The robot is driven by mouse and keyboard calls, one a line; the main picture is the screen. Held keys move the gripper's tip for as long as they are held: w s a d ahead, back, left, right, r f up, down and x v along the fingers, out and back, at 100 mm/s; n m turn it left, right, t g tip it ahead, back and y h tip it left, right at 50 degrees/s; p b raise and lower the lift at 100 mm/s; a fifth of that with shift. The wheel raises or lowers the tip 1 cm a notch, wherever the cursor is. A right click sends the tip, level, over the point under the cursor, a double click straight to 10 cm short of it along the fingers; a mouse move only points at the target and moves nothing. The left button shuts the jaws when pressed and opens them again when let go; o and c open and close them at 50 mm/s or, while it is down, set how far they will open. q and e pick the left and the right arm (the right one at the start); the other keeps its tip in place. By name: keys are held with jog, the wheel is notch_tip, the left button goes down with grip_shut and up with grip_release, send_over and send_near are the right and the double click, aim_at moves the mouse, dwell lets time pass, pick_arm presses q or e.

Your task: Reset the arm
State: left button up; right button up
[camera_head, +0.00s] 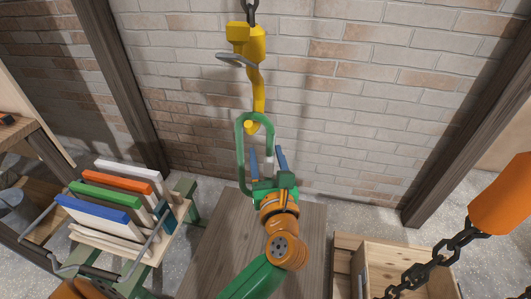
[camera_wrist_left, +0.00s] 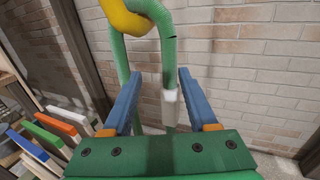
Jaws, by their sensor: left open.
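My left gripper (camera_head: 267,158) is open, its two blue fingers pointing up toward the wall. It also shows in the wrist view (camera_wrist_left: 160,78). A green loop (camera_head: 240,150) hangs from a yellow hook (camera_head: 258,85); the loop (camera_wrist_left: 168,45) and hook (camera_wrist_left: 125,18) also show in the wrist view. The loop's right limb has a white section (camera_wrist_left: 170,100) that appears between the open fingers, nearer the right one. Its left limb passes behind the left finger. I cannot tell whether the fingers touch the loop. My right gripper is not in view.
A wooden tabletop (camera_head: 225,250) lies below the arm. A rack (camera_head: 165,232) with coloured boards stands at left. A wooden crate (camera_head: 405,260) is at lower right. An orange piece (camera_head: 502,195) on a chain (camera_head: 440,258) hangs at right. A brick wall (camera_head: 350,90) is behind.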

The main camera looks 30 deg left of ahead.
pick_arm(q)
jog(key=b+v, duration=0.1)
jog(key=v, duration=0.4)
jog(key=w+d+f+m+t+h+p, duration=0.3)
jog(key=d+f+m+t+h+p, duration=0.25)
jog(key=m, duration=1.45)
jog(key=s+d+f+m+g+h, duration=0.2)
jog(key=f+m+g+h, duration=0.15)
jog(key=f+m, duration=0.45)
jog(key=s+d+f+m+g+h, duration=0.2)
jog(key=d+f+m+h, duration=0.15)
jog(key=f+m, duration=0.4)
jog(key=s+a+f+m+g+p, duration=0.1)
jog(key=s+a+f+m+g, duration=0.15)
jog(key=s+f, duration=0.35)
jog(key=s+a+f+m+g, duration=0.15)
jog(key=s+f+g, duration=0.3)
jog(key=f, duration=0.45)
jog(key=s+a+f+m+g+y, duration=0.1)
jog(key=s+a+f+m+g, duration=0.2)
jog(key=s, duration=0.7)
jog(key=s+a+f+m+g+y+p, duration=0.1)
jog(key=s+a+f+m+g, duration=0.2)
jog(key=s, duration=0.7)
jog(key=a+f, duration=0.1)
jog(key=a, duration=0.1)
jog(key=shift+s+a+f+g, duration=0.15)
jog(key=shift+a+f+g, duration=0.15)
jog(key=shift+a+g, duration=0.1)
